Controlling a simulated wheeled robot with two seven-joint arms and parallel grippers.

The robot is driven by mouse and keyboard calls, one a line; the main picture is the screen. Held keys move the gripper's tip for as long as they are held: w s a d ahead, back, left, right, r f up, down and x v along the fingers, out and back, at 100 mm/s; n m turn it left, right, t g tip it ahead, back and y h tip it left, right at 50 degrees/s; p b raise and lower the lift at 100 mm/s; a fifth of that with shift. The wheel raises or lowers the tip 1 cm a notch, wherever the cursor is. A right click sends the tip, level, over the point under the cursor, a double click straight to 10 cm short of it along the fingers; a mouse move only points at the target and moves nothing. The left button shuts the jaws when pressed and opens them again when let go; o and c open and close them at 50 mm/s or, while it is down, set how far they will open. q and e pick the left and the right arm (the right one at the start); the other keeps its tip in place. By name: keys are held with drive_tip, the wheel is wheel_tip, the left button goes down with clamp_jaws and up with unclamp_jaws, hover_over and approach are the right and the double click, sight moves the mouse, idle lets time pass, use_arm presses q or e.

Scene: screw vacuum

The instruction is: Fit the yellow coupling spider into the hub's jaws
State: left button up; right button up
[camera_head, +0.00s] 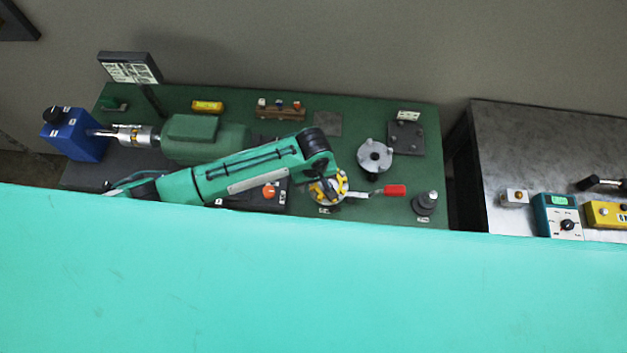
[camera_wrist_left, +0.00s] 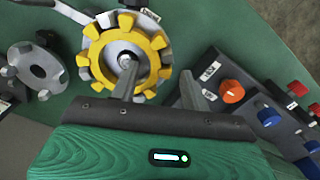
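The yellow coupling spider (camera_wrist_left: 92,47) is a toothed ring with an open centre. In the left wrist view it lies on a silver round part. It also shows in the head view (camera_head: 341,181), partly hidden by my arm. My left gripper (camera_wrist_left: 160,82) is above it with its fingers apart, one finger over the ring's centre and the other outside its right rim. Whether they touch it I cannot tell. The silver hub (camera_head: 375,154) with upright jaws stands to the upper right of the spider. It shows at the left in the wrist view (camera_wrist_left: 37,72). My right gripper is not in view.
A red-handled tool (camera_head: 394,190) lies right beside the spider. A dark stepped post (camera_head: 425,204) stands at the bench's right end. A motor (camera_head: 195,140) stands further left.

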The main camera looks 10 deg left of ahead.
use_arm(q)
drive_tip(key=shift+r, duration=0.55)
wheel_tip(320, 180, up, 13)
drive_tip(key=b, duration=0.3)
drive_tip(key=shift+b, duration=0.3)
drive_tip(key=shift+f, duration=0.2)
